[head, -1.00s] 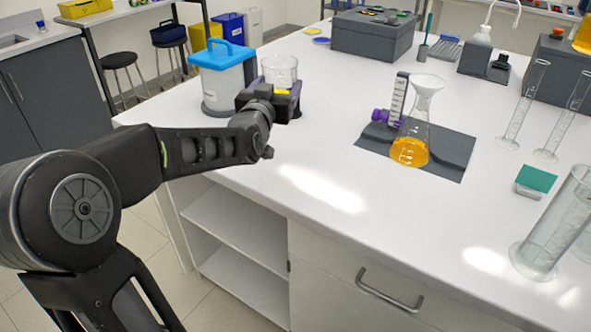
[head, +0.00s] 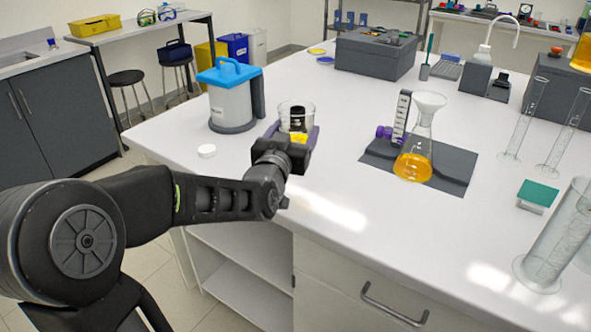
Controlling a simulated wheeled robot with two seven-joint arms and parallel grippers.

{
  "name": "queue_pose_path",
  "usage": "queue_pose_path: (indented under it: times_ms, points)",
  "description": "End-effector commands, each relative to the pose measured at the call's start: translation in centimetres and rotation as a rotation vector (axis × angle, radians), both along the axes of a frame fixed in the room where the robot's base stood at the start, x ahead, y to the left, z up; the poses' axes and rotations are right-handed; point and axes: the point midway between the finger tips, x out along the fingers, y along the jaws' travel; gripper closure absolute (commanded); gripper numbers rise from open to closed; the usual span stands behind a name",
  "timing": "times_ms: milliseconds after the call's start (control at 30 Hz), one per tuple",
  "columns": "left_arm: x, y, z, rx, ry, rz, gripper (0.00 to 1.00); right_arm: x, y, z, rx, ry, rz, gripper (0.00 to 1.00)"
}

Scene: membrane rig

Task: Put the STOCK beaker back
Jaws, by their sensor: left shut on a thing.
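A clear glass beaker (head: 297,113) is in my left gripper (head: 297,139), over the left part of the white bench. A yellow patch shows low at the beaker; I cannot read any STOCK lettering, nor tell whether the patch is a label or contents. The gripper is shut on the beaker, and its body hides the beaker's lower part. The beaker looks upright. I cannot tell whether its base touches the bench. My right gripper is out of view.
A blue-lidded container (head: 230,100) and a small white disc (head: 207,151) stand left of the beaker. A conical flask with orange liquid and a funnel (head: 414,160) stands on a dark mat (head: 455,178) to the right. Glass cylinders (head: 550,240) stand further right.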

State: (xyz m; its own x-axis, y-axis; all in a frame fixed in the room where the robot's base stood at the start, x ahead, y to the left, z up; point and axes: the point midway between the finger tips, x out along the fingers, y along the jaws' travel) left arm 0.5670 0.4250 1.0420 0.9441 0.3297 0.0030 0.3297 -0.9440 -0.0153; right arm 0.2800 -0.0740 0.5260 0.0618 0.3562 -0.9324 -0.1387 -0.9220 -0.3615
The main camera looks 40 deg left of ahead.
Motion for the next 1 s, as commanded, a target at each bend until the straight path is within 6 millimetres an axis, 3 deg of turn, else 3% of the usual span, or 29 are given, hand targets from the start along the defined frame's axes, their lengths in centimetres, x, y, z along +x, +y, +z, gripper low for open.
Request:
queue_pose_path:
  times_ms: [200, 633, 900, 1000]
  points:
    - [0.0, 0.0, -3.9, -0.002, 0.003, -0.001, 0.86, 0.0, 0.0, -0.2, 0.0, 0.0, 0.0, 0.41]
    - [0.0, 0.0, -4.7, -0.001, -0.001, 0.0, 0.86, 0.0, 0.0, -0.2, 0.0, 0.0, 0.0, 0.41]
    - [0.0, 0.0, -8.0, -0.002, 0.002, 0.0, 0.86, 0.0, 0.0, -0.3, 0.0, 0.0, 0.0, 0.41]
    - [0.0, 0.0, -8.3, -0.001, 0.0, 0.0, 0.86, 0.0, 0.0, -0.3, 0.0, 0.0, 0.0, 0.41]
